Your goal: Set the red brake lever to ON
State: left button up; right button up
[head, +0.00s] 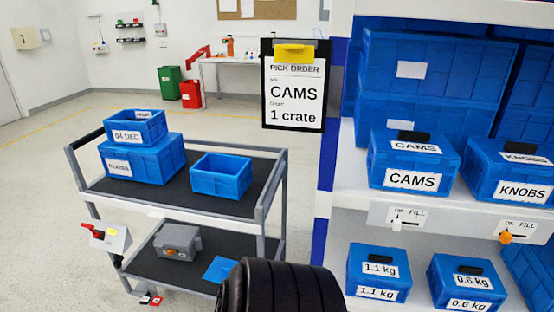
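The red brake lever (92,230) is on a pale plate (117,240) at the left front corner of the grey cart. It looks roughly level, with its handle toward the left. A small yellow label (112,231) is on the plate. Any ON or OFF lettering is too small to read, so I cannot tell the setting. Neither of my grippers is in view. A black ribbed part, which looks like mine, shows at the bottom middle and hides a bit of the cart's right side.
The cart's top shelf (250,208) holds blue crates (221,178). A grey box with an orange knob (178,243) is on its lower shelf. Small red and black pieces (150,299) are low at the cart's front. A rack (346,202) with labelled crates stands right. Floor left of the cart is clear.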

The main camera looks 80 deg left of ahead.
aim_at(90, 227)
jog(key=u, duration=4.15)
jog(key=i+j, duration=0.3)
jog(key=i, duration=0.2)
jog(key=i+j, duration=0.25)
jog(key=i, duration=0.25)
jog(key=i+j, duration=0.3)
jog(key=i, duration=0.25)
jog(key=i+j, duration=0.25)
jog(key=i, duration=0.25)
jog(key=i+j+z, duration=0.1)
jog(key=i+j, duration=0.2)
jog(key=i, duration=0.2)
